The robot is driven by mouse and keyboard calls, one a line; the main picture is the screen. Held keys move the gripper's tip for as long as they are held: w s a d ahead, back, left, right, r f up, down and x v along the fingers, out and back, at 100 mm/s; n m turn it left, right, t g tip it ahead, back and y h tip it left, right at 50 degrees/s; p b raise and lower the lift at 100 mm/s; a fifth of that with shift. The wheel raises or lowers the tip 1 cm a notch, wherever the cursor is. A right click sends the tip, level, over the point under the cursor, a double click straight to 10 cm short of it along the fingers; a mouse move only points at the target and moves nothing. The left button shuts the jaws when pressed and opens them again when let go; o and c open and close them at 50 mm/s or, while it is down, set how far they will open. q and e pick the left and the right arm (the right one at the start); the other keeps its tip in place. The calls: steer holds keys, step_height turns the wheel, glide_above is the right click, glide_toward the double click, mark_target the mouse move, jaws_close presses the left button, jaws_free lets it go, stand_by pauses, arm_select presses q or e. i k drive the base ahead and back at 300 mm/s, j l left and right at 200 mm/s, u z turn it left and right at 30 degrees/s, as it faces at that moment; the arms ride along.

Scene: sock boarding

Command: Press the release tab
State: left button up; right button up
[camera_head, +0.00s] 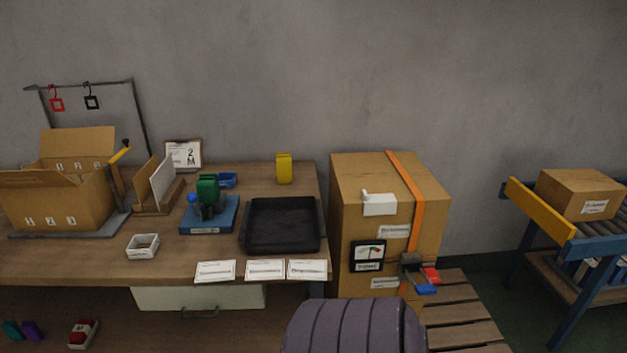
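An orange strap (408,180) runs over the top and down the front of a large cardboard box (345,215). A dark grey buckle (411,259) sits on the strap low on the box front. A red tab-like piece (430,275) and a blue piece (425,289) stick out beside and below the buckle. They are small, and I cannot tell which one is the release tab or whether either is pressed. Neither my left nor my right gripper is in view.
The box stands on a slatted wooden pallet (465,325). A workbench (200,262) at left holds a black tray (282,247), an open carton (60,212) and white cards. A roller conveyor (590,243) is at right. A ribbed purple-grey shape (355,328) fills the bottom middle.

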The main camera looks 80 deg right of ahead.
mark_target(431, 272)
steer(key=z, duration=3.35)
steer(key=i+l+z, duration=0.35)
steer(key=i+z, duration=0.35)
steer(key=i, duration=0.15)
